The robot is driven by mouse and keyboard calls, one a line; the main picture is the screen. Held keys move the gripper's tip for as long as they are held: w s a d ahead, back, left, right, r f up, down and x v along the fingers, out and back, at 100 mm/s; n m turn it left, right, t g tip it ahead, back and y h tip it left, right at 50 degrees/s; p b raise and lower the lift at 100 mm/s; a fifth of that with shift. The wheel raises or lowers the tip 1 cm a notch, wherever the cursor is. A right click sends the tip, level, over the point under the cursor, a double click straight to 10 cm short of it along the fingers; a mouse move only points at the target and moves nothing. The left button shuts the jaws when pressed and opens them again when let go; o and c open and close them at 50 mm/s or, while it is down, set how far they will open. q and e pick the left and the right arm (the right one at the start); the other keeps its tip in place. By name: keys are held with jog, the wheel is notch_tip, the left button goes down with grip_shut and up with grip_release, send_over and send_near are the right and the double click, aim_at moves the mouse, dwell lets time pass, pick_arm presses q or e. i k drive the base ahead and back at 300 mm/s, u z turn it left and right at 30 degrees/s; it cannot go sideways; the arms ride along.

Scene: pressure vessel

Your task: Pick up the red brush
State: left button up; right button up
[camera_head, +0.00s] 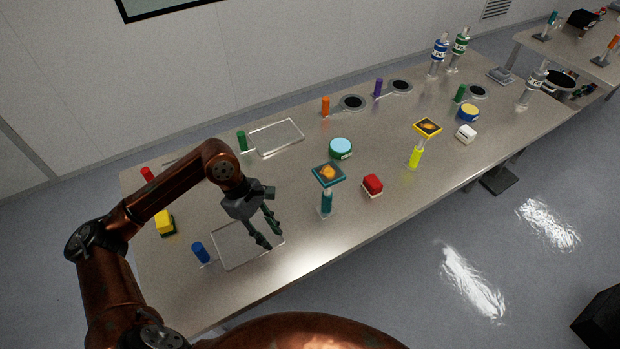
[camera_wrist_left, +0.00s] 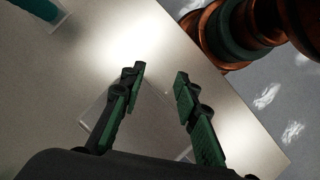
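A small block with a red top and a pale underside, which looks like the red brush (camera_head: 373,183), lies on the table right of the middle in the head view. A red upright handle (camera_head: 147,174) also shows at the table's far left, its lower part hidden by my arm. My left gripper (camera_head: 271,238) points down over the near part of the table, well left of the red block. In the left wrist view its two fingers (camera_wrist_left: 158,77) stand apart with nothing between them. The red block is not seen in the wrist view. My right gripper is not in view.
A flat clear tray with a blue handle (camera_head: 198,251) lies below the gripper. A teal-handled stand (camera_head: 327,202) rises between gripper and red block. A yellow-green block (camera_head: 165,222), a round teal-blue piece (camera_head: 340,148) and a yellow-handled stand (camera_head: 415,157) are also on the table.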

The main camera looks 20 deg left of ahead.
aim_at(371, 185)
jog(key=u, duration=0.45)
jog(key=i, duration=0.95)
jog(key=z, duration=1.65)
